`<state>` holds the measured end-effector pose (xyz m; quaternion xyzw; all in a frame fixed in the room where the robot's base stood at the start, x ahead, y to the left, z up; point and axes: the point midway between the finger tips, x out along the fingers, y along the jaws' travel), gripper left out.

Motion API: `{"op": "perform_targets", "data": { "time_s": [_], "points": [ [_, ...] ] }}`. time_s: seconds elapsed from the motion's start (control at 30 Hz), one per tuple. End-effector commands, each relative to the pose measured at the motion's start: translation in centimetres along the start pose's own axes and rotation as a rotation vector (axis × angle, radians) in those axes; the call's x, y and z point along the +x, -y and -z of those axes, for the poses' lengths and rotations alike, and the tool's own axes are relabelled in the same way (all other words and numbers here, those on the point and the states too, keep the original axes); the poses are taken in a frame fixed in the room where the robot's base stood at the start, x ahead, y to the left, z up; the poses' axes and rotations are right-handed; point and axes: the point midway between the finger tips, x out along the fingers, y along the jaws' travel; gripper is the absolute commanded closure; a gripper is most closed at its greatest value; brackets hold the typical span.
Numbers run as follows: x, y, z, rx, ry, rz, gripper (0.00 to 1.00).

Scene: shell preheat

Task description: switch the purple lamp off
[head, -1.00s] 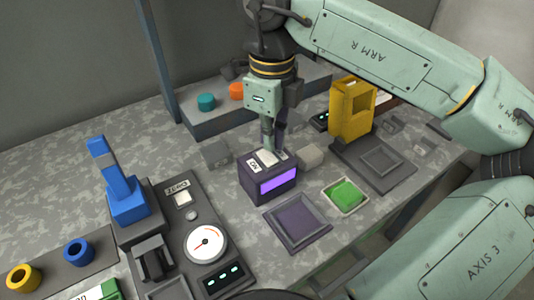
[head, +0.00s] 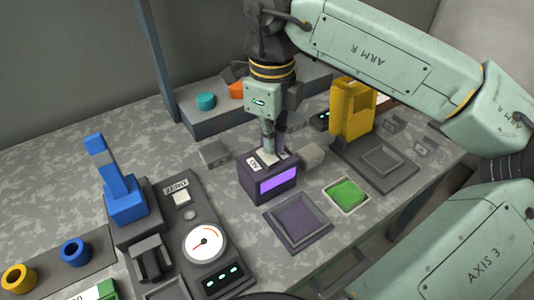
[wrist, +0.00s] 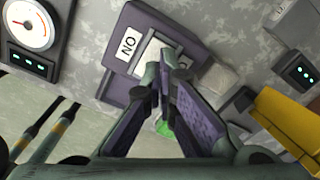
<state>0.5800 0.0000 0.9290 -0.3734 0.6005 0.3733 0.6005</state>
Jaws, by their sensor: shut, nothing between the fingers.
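The purple lamp (head: 259,192) is a dark purple box near the middle of the bench in the head view. Its front window glows bright purple. A white label that seems to read ON and a pale rocker switch are on its top. In the wrist view the lamp (wrist: 122,52) is at upper middle, with the label beside the switch (wrist: 146,54). My gripper (head: 269,152) points down at the switch with its fingers together and empty. The fingertips (wrist: 163,66) cover part of the switch; I cannot tell if they touch it.
A yellow holder (head: 352,108) stands at right. A gauge panel (head: 204,242) and blue lever (head: 122,190) are at left. A raised shelf (head: 205,121) is behind.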

Motion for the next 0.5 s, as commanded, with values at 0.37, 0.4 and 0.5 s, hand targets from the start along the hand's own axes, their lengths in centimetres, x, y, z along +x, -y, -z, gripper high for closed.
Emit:
{"op": "perform_targets", "data": {
  "time_s": [0.37,0.4,0.5],
  "points": [
    [0.66,0.0,0.0,0.0,0.0,0.0,1.0],
    [0.72,0.0,0.0,0.0,0.0,0.0,1.0],
    [0.87,0.0,0.0,0.0,0.0,0.0,1.0]
  ]
}}
